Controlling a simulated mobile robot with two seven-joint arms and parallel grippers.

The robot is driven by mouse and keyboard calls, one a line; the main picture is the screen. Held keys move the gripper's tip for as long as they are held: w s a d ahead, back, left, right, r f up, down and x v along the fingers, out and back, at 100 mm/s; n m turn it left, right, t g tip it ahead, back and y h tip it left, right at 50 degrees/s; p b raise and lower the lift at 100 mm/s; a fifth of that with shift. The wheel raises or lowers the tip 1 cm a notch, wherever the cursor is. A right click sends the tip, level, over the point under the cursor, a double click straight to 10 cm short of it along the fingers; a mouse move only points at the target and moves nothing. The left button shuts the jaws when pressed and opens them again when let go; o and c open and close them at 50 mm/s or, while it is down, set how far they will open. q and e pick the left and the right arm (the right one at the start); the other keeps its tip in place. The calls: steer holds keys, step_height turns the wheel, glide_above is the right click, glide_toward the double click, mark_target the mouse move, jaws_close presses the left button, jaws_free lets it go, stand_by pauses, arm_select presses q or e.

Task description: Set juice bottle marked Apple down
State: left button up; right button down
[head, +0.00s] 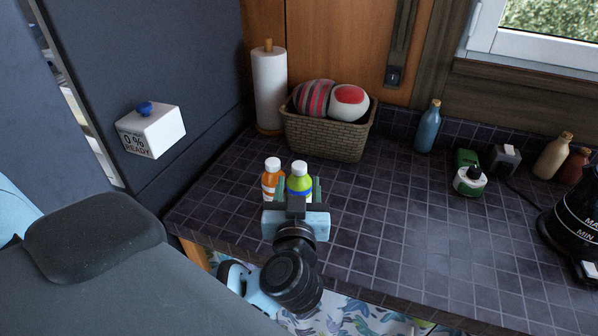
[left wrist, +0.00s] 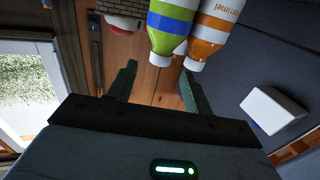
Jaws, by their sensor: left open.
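A green bottle (head: 299,180) with a white cap and a blue band stands upright on the dark tiled counter (head: 400,235). It also shows in the left wrist view (left wrist: 172,22); I cannot read its label, so I cannot confirm that it is Apple. My left gripper (head: 298,187) is open, its green fingers on either side of the green bottle in the head view. In the left wrist view the bottle is beyond the fingertips. My right gripper is not in view.
A wicker basket (head: 325,140) and a paper towel roll (head: 269,88) stand behind the bottles. The counter between is clear.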

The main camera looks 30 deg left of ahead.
arm_select(q)
steer(key=shift+v, duration=2.75)
steer(key=s+d+f+m+t+h, duration=0.3)
steer(key=d+f+m+t+h, duration=0.4)
steer(key=h, duration=0.4)
steer(key=s+a+f+g, duration=0.1)
steer(key=s+f+g, duration=0.3)
steer(key=f, duration=0.5)
steer(key=s+a+f+g, duration=0.1)
steer(key=s+f+g, duration=0.4)
steer(key=s+f, duration=0.2)
steer(key=s+a+f+m+g, duration=0.1)
steer(key=s+f+g, duration=0.3)
steer(key=f, duration=0.8)
steer(key=shift+s+a+g, duration=0.35)
steer(key=shift+s+g, duration=0.05)
steer(key=shift+s, duration=0.5)
